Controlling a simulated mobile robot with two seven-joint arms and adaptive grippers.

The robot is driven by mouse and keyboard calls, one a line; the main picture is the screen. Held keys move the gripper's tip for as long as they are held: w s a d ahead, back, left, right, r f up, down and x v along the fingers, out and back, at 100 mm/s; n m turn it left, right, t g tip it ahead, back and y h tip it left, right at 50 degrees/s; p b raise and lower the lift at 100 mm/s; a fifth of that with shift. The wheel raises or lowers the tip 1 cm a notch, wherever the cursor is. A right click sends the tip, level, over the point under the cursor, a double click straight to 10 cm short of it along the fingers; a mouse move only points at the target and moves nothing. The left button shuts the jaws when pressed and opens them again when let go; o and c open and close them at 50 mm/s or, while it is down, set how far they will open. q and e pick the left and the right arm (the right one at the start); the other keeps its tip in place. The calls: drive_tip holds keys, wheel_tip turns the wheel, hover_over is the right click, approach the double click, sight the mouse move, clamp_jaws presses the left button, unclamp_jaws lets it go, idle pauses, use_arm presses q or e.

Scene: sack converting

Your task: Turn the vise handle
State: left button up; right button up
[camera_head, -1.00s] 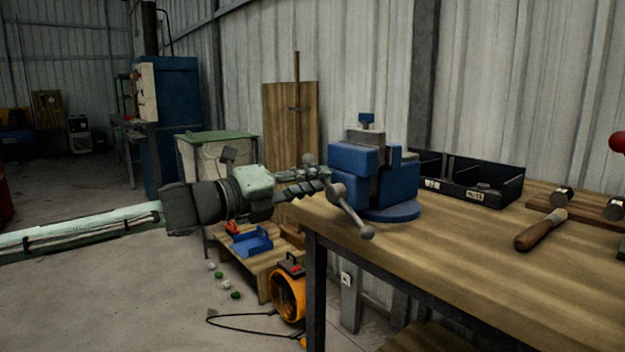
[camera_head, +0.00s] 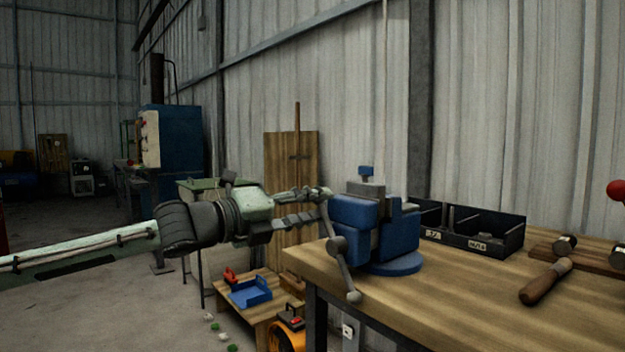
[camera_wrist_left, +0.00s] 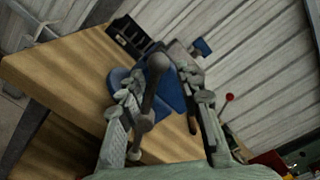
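The blue vise (camera_head: 361,229) stands on a round blue base at the bench's left corner. Its grey handle (camera_head: 346,272) slants steeply, with its lower ball hanging beside the bench edge. My left gripper (camera_head: 322,203) reaches in from the left at the handle's upper end. In the left wrist view the handle (camera_wrist_left: 147,100) runs between the two spread fingers of my left gripper (camera_wrist_left: 162,80), with room visible beside it. Whether a finger touches the bar is unclear. The blue vise body (camera_wrist_left: 172,94) is partly hidden behind the handle and fingers. My right gripper is out of view.
A black parts bin (camera_head: 472,229) stands behind the vise. A wooden-handled tool (camera_head: 545,282) lies on the workbench (camera_head: 440,300) to the right. A low wooden table with a blue tray (camera_head: 250,292) stands below my left arm. Open floor lies left.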

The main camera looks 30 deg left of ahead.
use_arm(q)
drive_tip(key=shift+r, duration=2.6)
drive_tip(key=shift+c, duration=0.2)
